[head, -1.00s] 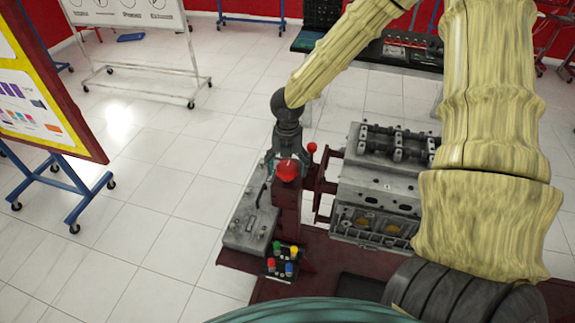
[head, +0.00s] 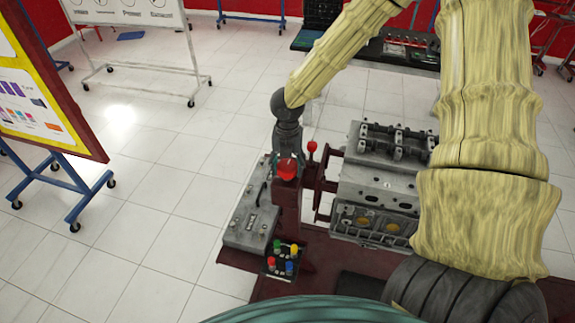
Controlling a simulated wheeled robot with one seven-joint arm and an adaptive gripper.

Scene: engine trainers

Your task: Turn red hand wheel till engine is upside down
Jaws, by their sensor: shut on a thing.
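The engine block (head: 378,185) sits on a dark red stand (head: 287,215), with its camshafts (head: 397,140) facing up. A red round part (head: 287,169), which looks like the hub of the hand wheel, is at the top of the stand's post. A small red knob (head: 312,147) stands up just right of it. My gripper (head: 288,160) is at the red hub, at the end of my arm reaching from above. Its fingers are mostly hidden behind the hub, and it looks shut on the wheel. The wheel's rim cannot be made out.
A whiteboard (head: 130,15) and a yellow-edged poster board (head: 45,90) stand at left. The tiled floor (head: 150,230) between is clear.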

